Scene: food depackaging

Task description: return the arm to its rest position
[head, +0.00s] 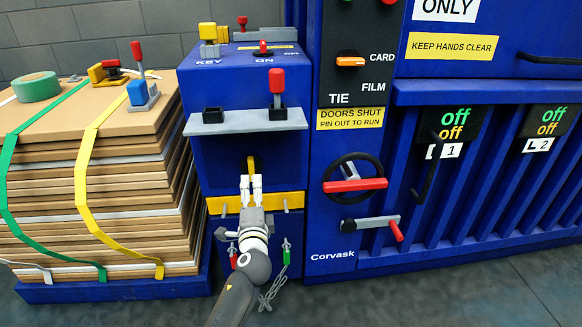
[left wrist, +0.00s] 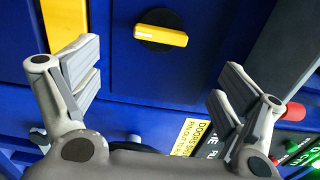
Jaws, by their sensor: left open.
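My left gripper (head: 251,184) reaches in from the bottom of the head view, in front of the blue machine's left cabinet (head: 215,160). Its two fingers are spread and nothing is between them. In the left wrist view the same gripper (left wrist: 157,80) is open, facing the blue panel. A yellow knob (left wrist: 160,36) on a round black base lies beyond the fingers, apart from them. In the head view this knob (head: 252,162) shows just past the fingertips, partly hidden by them. My right gripper is not in view.
A grey shelf (head: 230,127) with a red-topped pin (head: 277,85) juts out above the gripper. A yellow bar (head: 290,201) crosses below the knob. A black handwheel (head: 352,168) and red-ended crank (head: 385,222) stick out at right. Strapped cardboard (head: 60,170) stands at left.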

